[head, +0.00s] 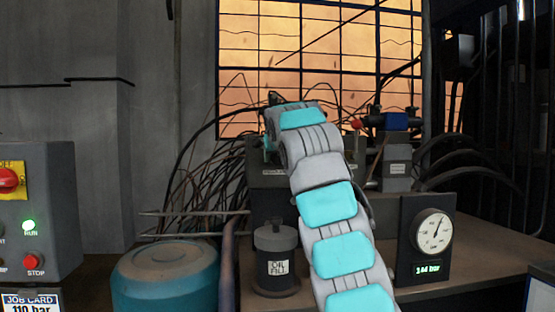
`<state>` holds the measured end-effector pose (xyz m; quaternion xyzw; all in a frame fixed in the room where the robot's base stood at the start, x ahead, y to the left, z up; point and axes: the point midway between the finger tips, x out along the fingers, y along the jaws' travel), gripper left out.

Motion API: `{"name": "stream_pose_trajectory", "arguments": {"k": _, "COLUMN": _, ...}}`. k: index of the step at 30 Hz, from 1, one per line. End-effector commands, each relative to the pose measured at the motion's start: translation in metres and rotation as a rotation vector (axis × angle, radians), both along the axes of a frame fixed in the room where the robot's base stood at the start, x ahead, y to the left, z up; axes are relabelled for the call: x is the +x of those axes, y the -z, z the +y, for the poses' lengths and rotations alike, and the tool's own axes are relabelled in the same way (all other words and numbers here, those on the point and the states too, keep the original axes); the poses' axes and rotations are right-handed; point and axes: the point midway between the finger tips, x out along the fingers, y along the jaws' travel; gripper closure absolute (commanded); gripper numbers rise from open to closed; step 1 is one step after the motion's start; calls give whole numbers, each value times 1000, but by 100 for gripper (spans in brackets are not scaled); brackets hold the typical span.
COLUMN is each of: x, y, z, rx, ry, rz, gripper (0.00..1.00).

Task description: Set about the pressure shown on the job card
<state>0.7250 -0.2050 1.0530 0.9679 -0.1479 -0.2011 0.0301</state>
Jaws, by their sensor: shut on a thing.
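The job card (31,302) at the lower left reads 110 bar; its lower part is cut off. The pressure gauge (433,232) on the right has a round white dial, and its green display (428,268) appears to read 144 bar. My arm rises from the bottom centre to a grey valve block (268,170) on the bench. My gripper (274,98) is mostly hidden behind my own wrist at the block's top. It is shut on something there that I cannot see.
A control panel (50,215) with a lit green RUN lamp and red STOP button stands left. Blue- and red-capped valves (393,121) stand right of my wrist. Hoses crowd the back.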

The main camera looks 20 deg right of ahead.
Motion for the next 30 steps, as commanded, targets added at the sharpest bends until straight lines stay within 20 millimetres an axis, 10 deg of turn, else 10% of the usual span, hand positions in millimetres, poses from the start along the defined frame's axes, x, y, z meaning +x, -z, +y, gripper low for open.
{"name": "stream_pose_trajectory", "arguments": {"k": 30, "x": 1, "y": 3, "z": 3, "rx": -864, "ry": -2, "rz": 255, "gripper": 99}}
